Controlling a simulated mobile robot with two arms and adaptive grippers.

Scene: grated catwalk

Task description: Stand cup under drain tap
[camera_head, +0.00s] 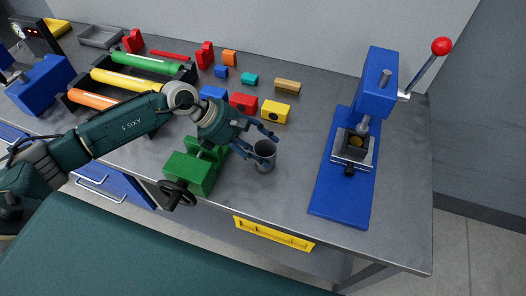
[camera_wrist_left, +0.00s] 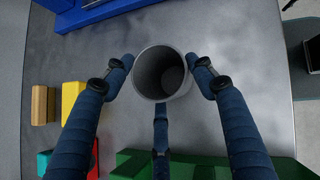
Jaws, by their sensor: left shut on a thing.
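A grey, open-topped cup (camera_head: 265,158) is at the left gripper's fingers, upright, over the bench front just right of the green vise. My left gripper (camera_head: 262,145) is shut on it. In the left wrist view the cup (camera_wrist_left: 160,76) opens toward the camera, its inside looking empty, with a blue finger on either side and a third below. I cannot tell whether its base touches the bench or hangs just above. I cannot make out a drain tap in either view. My right gripper is not in view.
A green vise (camera_head: 190,172) stands close left of the cup. A blue lever press (camera_head: 375,88) on a blue base stands right. Coloured blocks (camera_head: 243,102) lie behind. A rack with coloured rolls (camera_head: 187,74) is at the left. Bare grey bench (camera_head: 295,180) lies between cup and press.

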